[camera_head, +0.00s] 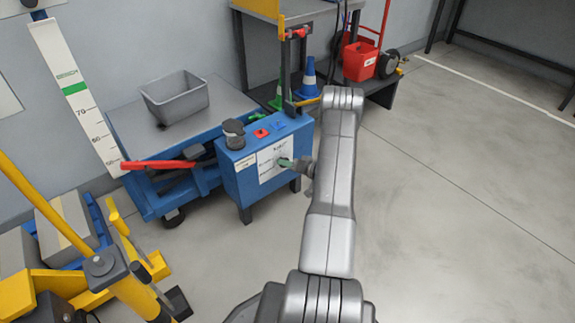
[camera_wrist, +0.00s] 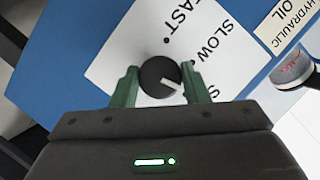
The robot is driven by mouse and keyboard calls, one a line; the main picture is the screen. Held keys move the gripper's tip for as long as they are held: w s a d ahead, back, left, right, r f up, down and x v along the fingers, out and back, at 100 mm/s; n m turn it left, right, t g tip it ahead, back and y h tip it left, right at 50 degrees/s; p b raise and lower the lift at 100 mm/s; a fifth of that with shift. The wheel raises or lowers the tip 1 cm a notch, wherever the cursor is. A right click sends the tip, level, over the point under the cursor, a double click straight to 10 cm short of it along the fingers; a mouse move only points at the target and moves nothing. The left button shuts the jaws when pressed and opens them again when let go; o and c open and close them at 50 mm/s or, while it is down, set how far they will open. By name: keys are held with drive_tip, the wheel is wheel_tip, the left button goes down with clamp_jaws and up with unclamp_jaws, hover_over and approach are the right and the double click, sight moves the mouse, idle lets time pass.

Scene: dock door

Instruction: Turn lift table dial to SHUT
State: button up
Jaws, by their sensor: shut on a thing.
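The dial (camera_wrist: 153,73) is a round black knob with a white pointer line on a white label plate. Its pointer slants to the lower right, on the side of a partly hidden word starting with S. The words FAST and SLOW show above it. My gripper (camera_wrist: 160,82) has its green fingers shut on the dial, one on each side. The right finger hides the mark by the S word. In the head view the label plate (camera_head: 267,167) is on the front of a blue box (camera_head: 239,183), and my gripper (camera_head: 287,162) is at it; the dial is hidden there.
A blue lift table (camera_head: 221,110) with a grey bin (camera_head: 173,103) stands behind the box. A red lever (camera_head: 158,165) and yellow equipment (camera_head: 60,282) are at left. A red hand truck (camera_head: 362,58) stands at the back. The floor at right is clear.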

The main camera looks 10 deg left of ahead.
drive_tip(key=shift+m+g+y, duration=0.3)
drive_tip(key=shift+m+y, duration=0.1)
drive_tip(key=shift+m, duration=0.5)
drive_tip(key=o, duration=0.9)
drive_tip(key=shift+o, duration=0.2)
drive_tip(key=shift+d, duration=0.1)
drive_tip(key=p+v, duration=0.3)
drive_tip(key=v, duration=1)
drive_tip(key=shift+d, duration=0.4)
drive_tip(key=shift+s+f, duration=0.1)
drive_tip(key=shift+s, duration=0.05)
